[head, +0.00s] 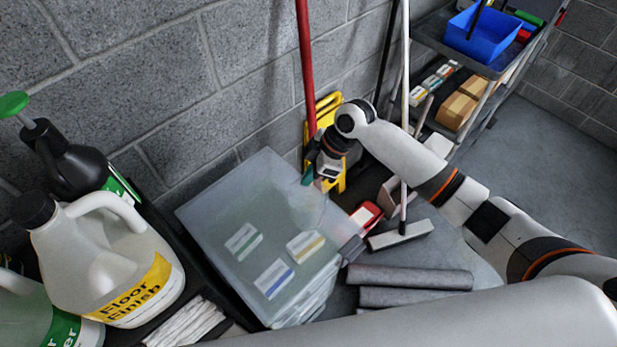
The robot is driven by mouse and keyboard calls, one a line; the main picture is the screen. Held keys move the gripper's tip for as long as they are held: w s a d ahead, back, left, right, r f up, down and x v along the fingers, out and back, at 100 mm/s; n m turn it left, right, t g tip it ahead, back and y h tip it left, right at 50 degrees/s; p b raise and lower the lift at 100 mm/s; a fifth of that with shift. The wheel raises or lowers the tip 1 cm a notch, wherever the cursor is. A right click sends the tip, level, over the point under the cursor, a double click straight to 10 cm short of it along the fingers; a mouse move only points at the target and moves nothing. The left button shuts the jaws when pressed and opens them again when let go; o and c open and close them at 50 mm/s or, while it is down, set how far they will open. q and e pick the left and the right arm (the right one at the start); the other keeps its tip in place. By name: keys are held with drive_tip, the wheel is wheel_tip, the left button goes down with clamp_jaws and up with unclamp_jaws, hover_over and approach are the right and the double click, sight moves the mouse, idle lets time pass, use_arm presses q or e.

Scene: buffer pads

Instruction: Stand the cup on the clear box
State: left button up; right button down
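The clear box (215,210) is a translucent grey bin with a flat lid, against the block wall in the middle of the head view. Several small labels show on or through it. A faint see-through shape that looks like the cup (305,208) shows at the box's right side, just below my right gripper. I cannot tell whether it touches the lid. My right gripper (316,179) reaches in from the right and points down over the box's right edge, at the top of that shape. Its fingers are too small to tell their opening. My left gripper is not in view.
White jugs (105,255) and a black spray bottle (75,165) stand left of the box. A red pole (305,60) and yellow sign (325,110) stand behind. A squeegee (400,236) and dark rolls (410,277) lie right. A cart with a blue bin (490,35) is back right.

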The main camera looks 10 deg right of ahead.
drive_tip(key=shift+f, duration=0.6)
drive_tip(key=shift+s+a+f, duration=0.1)
drive_tip(key=shift+a+f, duration=0.1)
drive_tip(key=shift+f, duration=0.1)
drive_tip(key=c, duration=1.6)
unclamp_jaws()
drive_tip(key=shift+d, duration=0.1)
drive_tip(key=b+v, duration=0.1)
drive_tip(key=v, duration=1.1)
drive_tip(key=shift+b, duration=0.4)
